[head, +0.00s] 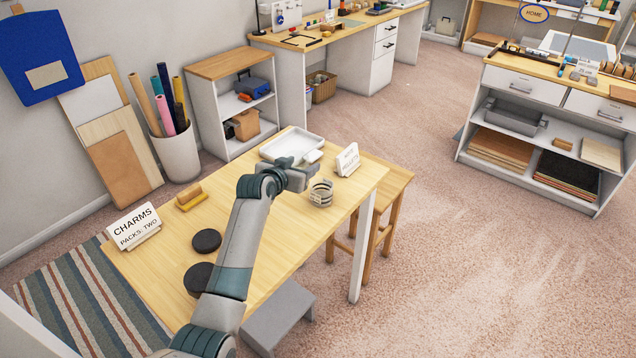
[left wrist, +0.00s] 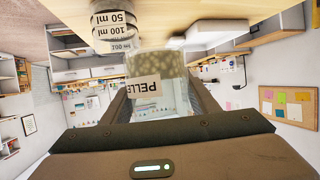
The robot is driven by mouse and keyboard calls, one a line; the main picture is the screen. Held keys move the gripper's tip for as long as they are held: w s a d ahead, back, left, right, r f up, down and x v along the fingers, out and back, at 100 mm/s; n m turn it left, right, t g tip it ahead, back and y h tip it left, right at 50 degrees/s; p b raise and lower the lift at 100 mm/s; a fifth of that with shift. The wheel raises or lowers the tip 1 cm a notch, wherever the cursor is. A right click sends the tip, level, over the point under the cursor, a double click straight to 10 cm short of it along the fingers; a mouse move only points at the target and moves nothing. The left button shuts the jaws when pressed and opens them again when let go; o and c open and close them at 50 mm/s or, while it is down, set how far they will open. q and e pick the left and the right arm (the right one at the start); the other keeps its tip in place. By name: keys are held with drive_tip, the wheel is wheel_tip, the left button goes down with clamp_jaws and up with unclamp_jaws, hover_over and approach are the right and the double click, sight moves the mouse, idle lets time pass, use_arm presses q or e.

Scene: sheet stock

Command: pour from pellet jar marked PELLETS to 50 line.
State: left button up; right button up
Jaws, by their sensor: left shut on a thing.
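My left gripper (head: 298,178) is above the far part of the light wood table (head: 290,232). In the left wrist view its two fingers (left wrist: 160,105) are shut on the pellet jar (left wrist: 146,88), a clear jar with a label reading "PELLE…". Pale pellets lie at its table-side end, and it looks about upright. In the head view I cannot make the jar out clearly at the gripper. A clear measuring cup (head: 321,194) stands just right of the gripper. Its 50 ml and 100 ml marks show in the left wrist view (left wrist: 115,28); I cannot tell whether it holds pellets. My right gripper is out of view.
A white tray (head: 290,147) and a small sign (head: 347,160) stand at the table's far end. Two dark discs (head: 206,241), a yellow-edged wooden tool (head: 188,198) and a CHARMS sign (head: 134,226) are nearer. A wooden stool (head: 385,180) is beyond the right edge.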

use_arm(q)
drive_tip(key=shift+a+p, duration=0.1)
drive_tip(key=shift+p, duration=0.2)
drive_tip(key=shift+a+f+m+g+y, duration=0.15)
drive_tip(key=shift+f+m+g+y, duration=0.2)
drive_tip(key=shift+m+g+y, duration=0.05)
